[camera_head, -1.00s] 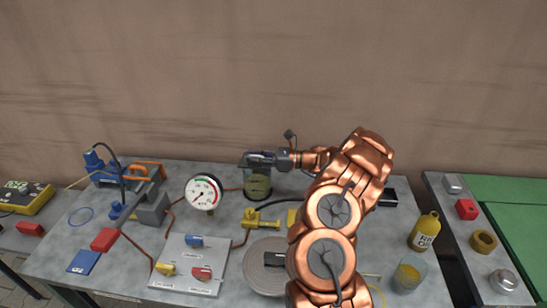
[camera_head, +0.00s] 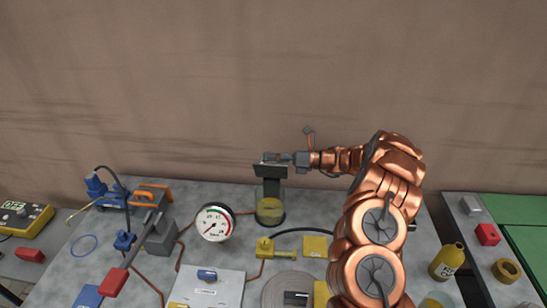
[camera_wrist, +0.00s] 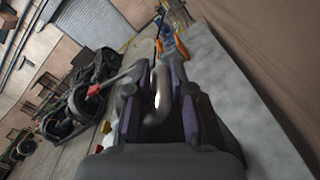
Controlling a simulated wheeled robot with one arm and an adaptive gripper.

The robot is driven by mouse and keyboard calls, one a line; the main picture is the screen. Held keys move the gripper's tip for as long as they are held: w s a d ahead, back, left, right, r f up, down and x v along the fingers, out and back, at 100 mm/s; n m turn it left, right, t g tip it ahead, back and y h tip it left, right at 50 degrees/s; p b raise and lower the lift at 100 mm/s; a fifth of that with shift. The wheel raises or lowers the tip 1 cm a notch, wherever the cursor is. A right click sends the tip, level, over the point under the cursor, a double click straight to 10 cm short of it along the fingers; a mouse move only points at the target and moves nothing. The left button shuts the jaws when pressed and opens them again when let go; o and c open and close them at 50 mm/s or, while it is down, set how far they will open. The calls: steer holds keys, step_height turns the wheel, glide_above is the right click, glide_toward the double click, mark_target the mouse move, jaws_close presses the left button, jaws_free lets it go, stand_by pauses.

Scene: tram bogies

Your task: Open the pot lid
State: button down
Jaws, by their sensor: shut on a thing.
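The pot (camera_head: 270,212) is a clear vessel with yellow-green contents, standing at the back of the grey bench in the head view. Its dark lid (camera_head: 270,171) is up above the pot mouth and looks tilted, with a dark upright part below it. My gripper (camera_head: 273,157) is at the lid's top edge, reaching in from the right, and is shut on the lid's handle. In the wrist view, a curved grey metal handle (camera_wrist: 160,92) lies between the dark, purple-sided fingers. The exact grip contact is hidden.
A round gauge (camera_head: 214,222) stands left of the pot. A yellow valve (camera_head: 265,248) and a yellow block (camera_head: 315,246) are in front of it. A yellow bottle (camera_head: 447,261) stands at the right. The wall is close behind the bench.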

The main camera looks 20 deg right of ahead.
steer(key=shift+w+d+f, duration=0.3)
steer(key=shift+w+d, duration=0.05)
steer(key=shift+w, duration=0.25)
steer(key=shift+a+f, duration=0.1)
steer(key=shift+a, duration=0.05)
steer(key=c, duration=1.3)
jaws_free()
steer(key=shift+f, duration=0.1)
steer(key=shift+c, duration=0.2)
steer(key=shift+o, duration=1.2)
steer(key=shift+a, duration=0.15)
steer(key=shift+w, duration=0.1)
steer(key=shift+r, duration=0.3)
steer(key=shift+d, duration=0.2)
